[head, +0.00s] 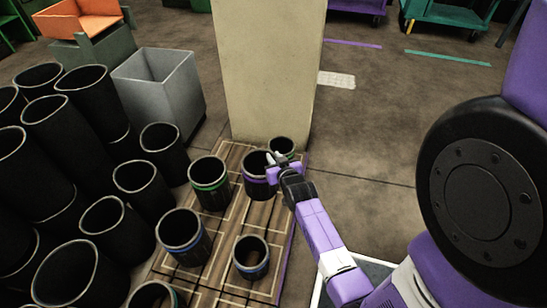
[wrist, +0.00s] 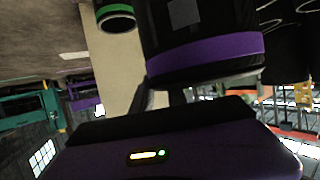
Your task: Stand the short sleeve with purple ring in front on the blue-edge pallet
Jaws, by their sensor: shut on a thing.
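A short black sleeve with a purple ring (head: 257,189) is upright at the back right of a wooden pallet (head: 223,255) in the head view. My gripper (head: 277,160) is shut on its right rim. In the wrist view the sleeve (wrist: 205,52) fills the top middle, its purple band close above my gripper. I cannot tell whether its base touches the boards. The edge of this pallet that shows at the right looks purple; I see no clearly blue pallet edge.
On the pallet stand a green-ringed sleeve (head: 209,187), two blue-ringed sleeves (head: 185,238) (head: 251,258) and a sleeve behind (head: 281,146). A square pillar (head: 268,70) rises just behind. Several black sleeves crowd the left, near a grey bin (head: 160,90).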

